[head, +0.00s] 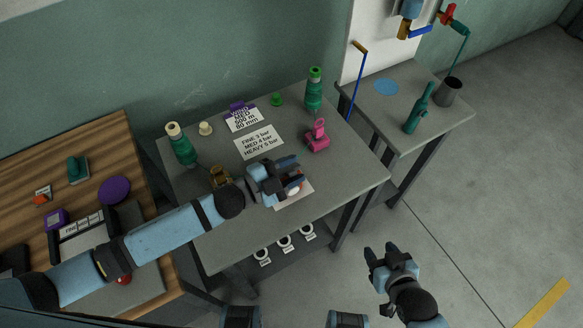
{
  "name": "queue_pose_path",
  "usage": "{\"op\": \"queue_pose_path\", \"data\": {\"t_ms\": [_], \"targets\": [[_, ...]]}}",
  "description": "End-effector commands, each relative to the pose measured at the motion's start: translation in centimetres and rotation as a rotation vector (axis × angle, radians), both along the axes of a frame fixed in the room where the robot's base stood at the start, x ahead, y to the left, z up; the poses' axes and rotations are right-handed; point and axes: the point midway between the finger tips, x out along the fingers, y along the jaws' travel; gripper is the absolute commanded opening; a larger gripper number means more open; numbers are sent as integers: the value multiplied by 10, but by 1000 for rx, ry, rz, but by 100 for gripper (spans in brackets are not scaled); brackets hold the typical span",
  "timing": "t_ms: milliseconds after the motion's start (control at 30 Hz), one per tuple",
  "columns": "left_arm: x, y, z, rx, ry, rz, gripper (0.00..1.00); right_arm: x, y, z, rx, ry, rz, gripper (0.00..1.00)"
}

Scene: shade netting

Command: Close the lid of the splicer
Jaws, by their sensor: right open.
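No part is clearly recognisable as the splicer or its lid. A small red and white object (295,189) on a white card (296,199) lies under my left gripper (298,170) and is mostly hidden by it. It may be the splicer; I cannot tell whether a lid is open. The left gripper is over the front part of the grey table (340,180), its fingers pointing right and apart; whether they touch anything is hidden. A pink device (317,136) with a raised loop stands behind it. My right gripper (380,252) is open and empty, in front of the table over the floor.
A wooden bench (100,150) stands left.

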Motion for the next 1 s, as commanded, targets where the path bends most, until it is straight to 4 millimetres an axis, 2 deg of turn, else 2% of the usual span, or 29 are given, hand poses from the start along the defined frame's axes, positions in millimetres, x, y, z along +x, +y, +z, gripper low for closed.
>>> {"op": "queue_pose_path", "data": {"t_ms": [233, 367, 800, 1000], "targets": [[-1, 2, -1, 1, 0, 1, 41, 0, 0, -1, 0, 1, 0, 48], [-9, 14, -2, 2, 2, 1, 41, 0, 0, -4, 0, 1, 0, 48], [-62, 92, -3, 2, 2, 0, 41, -1, 0, -20, -1, 4, 0, 48], [-74, 111, -1, 1, 0, -1, 41, -1, 0, -22, -1, 4, 0, 48]]}}
